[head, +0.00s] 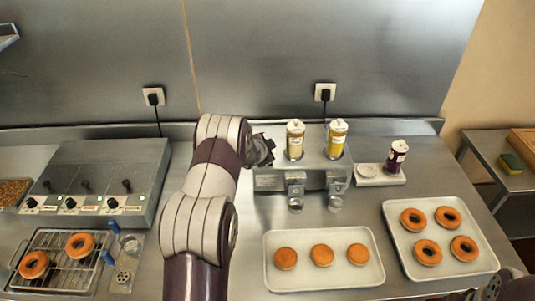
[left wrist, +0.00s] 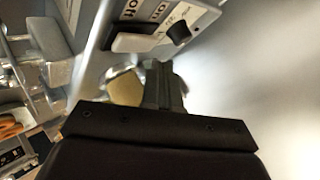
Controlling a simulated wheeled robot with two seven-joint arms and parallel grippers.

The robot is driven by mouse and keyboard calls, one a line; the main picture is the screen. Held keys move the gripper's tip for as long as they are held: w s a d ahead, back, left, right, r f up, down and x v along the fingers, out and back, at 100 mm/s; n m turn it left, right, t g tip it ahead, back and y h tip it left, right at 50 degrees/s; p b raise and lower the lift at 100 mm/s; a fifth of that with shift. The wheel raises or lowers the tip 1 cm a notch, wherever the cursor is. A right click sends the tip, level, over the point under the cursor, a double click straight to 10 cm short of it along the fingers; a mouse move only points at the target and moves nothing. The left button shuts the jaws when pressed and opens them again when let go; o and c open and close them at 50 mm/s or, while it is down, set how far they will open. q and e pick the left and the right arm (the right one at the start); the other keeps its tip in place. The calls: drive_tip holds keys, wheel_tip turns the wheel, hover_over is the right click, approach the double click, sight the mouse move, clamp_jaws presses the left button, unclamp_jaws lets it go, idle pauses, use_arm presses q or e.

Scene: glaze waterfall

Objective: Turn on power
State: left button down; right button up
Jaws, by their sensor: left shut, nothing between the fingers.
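The glaze dispenser (head: 322,178) is a metal machine with two yellow bottles on top and two taps in front. My left gripper (head: 266,150) is at its left end, partly hidden by my own arm. In the left wrist view a grey panel carries a pale rocker switch (left wrist: 137,42), a dark knob (left wrist: 178,32) and the printed words "off" and "on". My left gripper's fingers (left wrist: 163,85) are shut and empty, just below the switch in the picture. I cannot tell whether they touch it. My right arm shows only at the bottom right corner of the head view.
A tray with several plain doughnuts (head: 323,258) lies in front of the dispenser, and a tray of ring doughnuts (head: 435,235) to the right. A purple jar (head: 396,157) stands beyond it. A fryer-like unit (head: 100,185) and wire rack (head: 58,262) are at the left.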

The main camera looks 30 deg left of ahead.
use_arm(q)
drive_tip(key=shift+f, duration=0.1)
idle(0.3)
drive_tip(key=shift+w+f+b, duration=0.1)
drive_tip(key=shift+f+b, duration=0.2)
drive_tip(key=shift+b, duration=0.15)
drive_tip(key=shift+a+f+b, duration=0.1)
drive_tip(key=shift+f+b, duration=0.3)
idle(0.4)
idle(0.4)
drive_tip(key=shift+r+p, duration=0.5)
drive_tip(key=shift+r, duration=0.35)
drive_tip(key=shift+s+d+r+p, duration=0.15)
drive_tip(key=shift+r+p, duration=0.35)
drive_tip(key=shift+r, duration=0.35)
drive_tip(key=shift+s+d+r+p, duration=0.1)
drive_tip(key=shift+s+r+p, duration=0.05)
drive_tip(key=shift+r+p, duration=0.55)
drive_tip(key=shift+s+d+r+p, duration=0.15)
drive_tip(key=shift+r+p, duration=0.2)
drive_tip(key=shift+r, duration=0.6)
drive_tip(key=shift+a, duration=0.1)
